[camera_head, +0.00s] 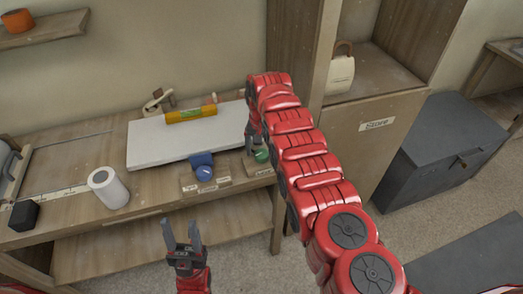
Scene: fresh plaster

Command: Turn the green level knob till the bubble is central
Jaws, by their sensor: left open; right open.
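The green knob (262,156) sits on a small wooden block near the right end of the bench's front edge. My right gripper (249,148) reaches down beside it, open; my red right arm hides part of the area, and I cannot tell whether the fingers touch the knob. A yellow-orange spirit level (191,115) lies on the white board (150,146); its bubble is too small to read. My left gripper (183,236) is open and empty, in front of the bench and away from the knobs.
A blue knob (203,172) on a labelled block stands left of the green one. A wooden cabinet labelled "Store" (375,125) and a dark grey chest (440,150) stand to the right.

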